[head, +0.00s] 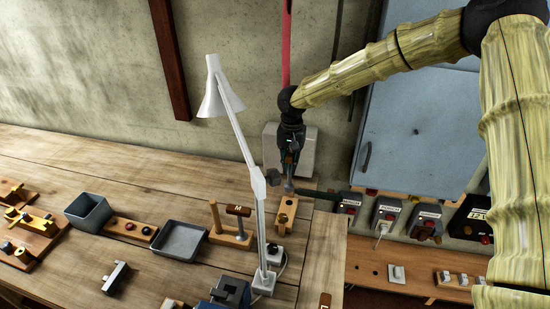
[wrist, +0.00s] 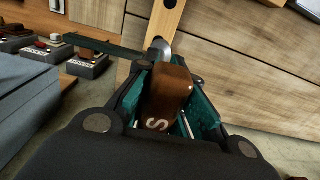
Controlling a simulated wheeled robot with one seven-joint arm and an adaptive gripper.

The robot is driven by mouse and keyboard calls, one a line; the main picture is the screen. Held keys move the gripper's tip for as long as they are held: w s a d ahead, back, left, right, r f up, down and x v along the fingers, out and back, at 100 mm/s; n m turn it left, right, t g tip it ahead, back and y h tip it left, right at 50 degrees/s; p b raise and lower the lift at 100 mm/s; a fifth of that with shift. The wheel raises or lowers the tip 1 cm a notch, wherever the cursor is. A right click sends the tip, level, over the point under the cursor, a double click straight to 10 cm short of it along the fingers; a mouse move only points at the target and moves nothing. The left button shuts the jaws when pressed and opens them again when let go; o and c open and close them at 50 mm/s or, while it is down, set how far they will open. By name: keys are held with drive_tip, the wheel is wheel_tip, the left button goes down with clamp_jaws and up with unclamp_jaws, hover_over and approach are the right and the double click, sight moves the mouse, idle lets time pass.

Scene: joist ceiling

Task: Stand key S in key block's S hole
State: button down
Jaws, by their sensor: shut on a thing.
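My gripper (head: 289,170) is above the far end of the bench, behind the lamp. In the wrist view my gripper (wrist: 168,100) is shut on key S (wrist: 168,88), a brown handle marked S with a grey metal shank pointing away from me. The wooden key block (head: 287,208) lies below, with dark holes in its top; it also shows in the wrist view (wrist: 165,22), with one hole near the top edge. The shank's tip appears over or near the block. I cannot tell whether it touches or enters a hole.
A white desk lamp (head: 240,125) stands close left of my gripper. A dark green bar (head: 318,193) sticks out beside it. A key marked M (head: 238,211) stands in another wooden block. Switch boxes (head: 386,214) line the right.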

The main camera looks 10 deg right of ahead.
sight(290, 181)
drive_tip(key=shift+d, duration=0.4)
drive_tip(key=shift+w+a, duration=0.15)
drive_tip(key=shift+a, duration=0.1)
drive_tip(key=shift+s+f+t+b, duration=0.15)
drive_tip(key=shift+s+t+b, duration=0.2)
drive_tip(key=shift+t, duration=0.05)
drive_tip(key=shift+f+b, duration=0.35)
drive_tip(key=shift+f, duration=2.35)
drive_tip(key=shift+f, duration=0.75)
drive_tip(key=shift+a, duration=0.1)
